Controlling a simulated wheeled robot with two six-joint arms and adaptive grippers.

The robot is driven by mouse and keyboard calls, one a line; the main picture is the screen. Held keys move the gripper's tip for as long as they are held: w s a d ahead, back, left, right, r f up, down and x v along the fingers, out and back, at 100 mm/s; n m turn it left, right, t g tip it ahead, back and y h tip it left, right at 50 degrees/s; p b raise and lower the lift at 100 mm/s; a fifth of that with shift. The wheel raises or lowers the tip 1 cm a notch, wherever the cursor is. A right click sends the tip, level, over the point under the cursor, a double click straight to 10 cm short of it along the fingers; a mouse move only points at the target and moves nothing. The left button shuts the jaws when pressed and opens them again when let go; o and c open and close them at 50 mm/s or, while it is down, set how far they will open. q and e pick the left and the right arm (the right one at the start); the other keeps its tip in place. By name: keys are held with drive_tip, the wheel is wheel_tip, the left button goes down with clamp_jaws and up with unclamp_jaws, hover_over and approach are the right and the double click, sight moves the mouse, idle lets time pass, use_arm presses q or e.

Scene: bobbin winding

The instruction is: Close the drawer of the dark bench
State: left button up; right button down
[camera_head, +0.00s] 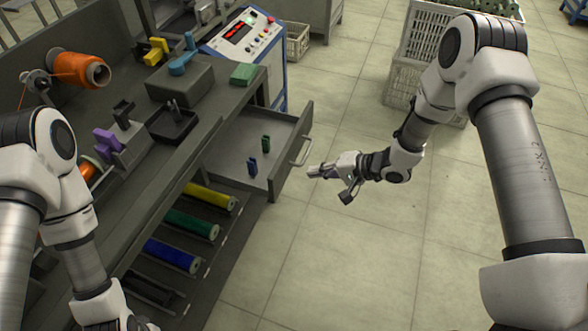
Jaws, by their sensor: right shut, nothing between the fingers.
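The drawer (285,182) of the dark bench (215,115) stands pulled out to the right, with a bar handle (301,150) on its front. A small green piece and a small blue piece lie inside it. My right gripper (314,172) is shut and empty, a little to the right of the drawer front near the handle. I cannot tell whether it touches the front. My left arm is at the lower left, and its gripper is not visible.
A control box (243,33) with a red display stands behind the bench. Orange spool (80,69) and holders sit on the bench top. Yellow (209,196), green (192,224) and blue (173,255) rolls lie below. White crates (411,68) stand at the back.

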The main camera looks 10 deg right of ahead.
sight(284, 169)
drive_tip(key=w+a, duration=0.1)
drive_tip(key=w+a+f, duration=0.1)
drive_tip(key=a, duration=0.1)
drive_tip(key=w+a, duration=0.1)
drive_tip(key=a, duration=0.1)
drive_tip(key=shift+w+a+f, duration=0.1)
drive_tip(key=shift+w+f, duration=0.05)
drive_tip(key=shift+w, duration=0.05)
